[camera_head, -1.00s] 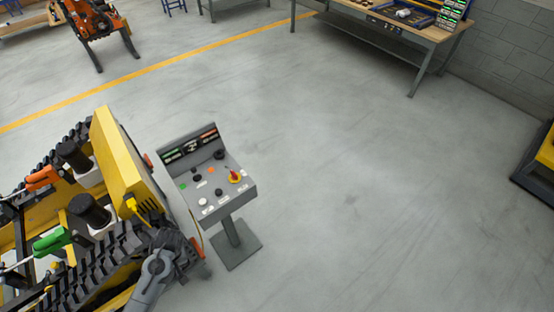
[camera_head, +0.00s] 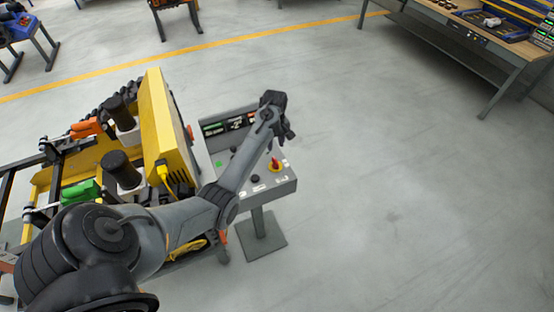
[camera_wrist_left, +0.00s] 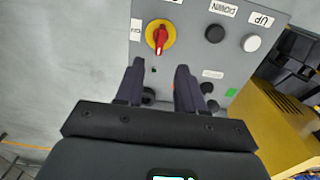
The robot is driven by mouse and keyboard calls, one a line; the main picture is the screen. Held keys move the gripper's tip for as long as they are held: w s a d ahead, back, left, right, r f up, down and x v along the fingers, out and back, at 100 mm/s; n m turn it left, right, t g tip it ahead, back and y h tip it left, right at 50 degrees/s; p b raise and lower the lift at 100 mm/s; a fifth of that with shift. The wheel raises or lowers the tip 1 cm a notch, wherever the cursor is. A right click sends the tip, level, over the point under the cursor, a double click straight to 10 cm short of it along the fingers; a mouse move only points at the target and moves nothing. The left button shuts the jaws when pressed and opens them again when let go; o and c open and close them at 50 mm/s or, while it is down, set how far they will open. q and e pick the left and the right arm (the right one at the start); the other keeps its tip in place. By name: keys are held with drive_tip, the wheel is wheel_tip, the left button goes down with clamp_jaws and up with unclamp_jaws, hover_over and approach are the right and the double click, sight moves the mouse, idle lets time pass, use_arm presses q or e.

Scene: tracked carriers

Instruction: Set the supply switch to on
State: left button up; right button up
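The grey control panel (camera_head: 286,187) stands on a post next to the yellow tracked carrier. A red rotary handle on a yellow disc, which looks like the supply switch (camera_head: 276,166), sits on its sloped face. In the left wrist view the switch (camera_wrist_left: 160,37) is in full sight, its handle roughly upright in the picture; its label is not legible. My left gripper (camera_head: 287,133) is above the panel. In the left wrist view its two fingers (camera_wrist_left: 160,80) are apart with nothing between them, short of the switch. My right gripper is not in view.
A black button (camera_wrist_left: 214,33) marked DOWN and a white button (camera_wrist_left: 251,43) marked UP sit beside the switch. The yellow carrier (camera_head: 165,125) stands close on the panel's left. Floor to the right is clear; a workbench (camera_head: 462,38) stands at the back right.

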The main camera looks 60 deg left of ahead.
sight(275, 160)
use_arm(q)
wheel_tip(275, 160, down, 10)
drive_tip(key=shift+r, duration=0.25)
drive_tip(key=shift+c, duration=0.4)
clamp_jaws()
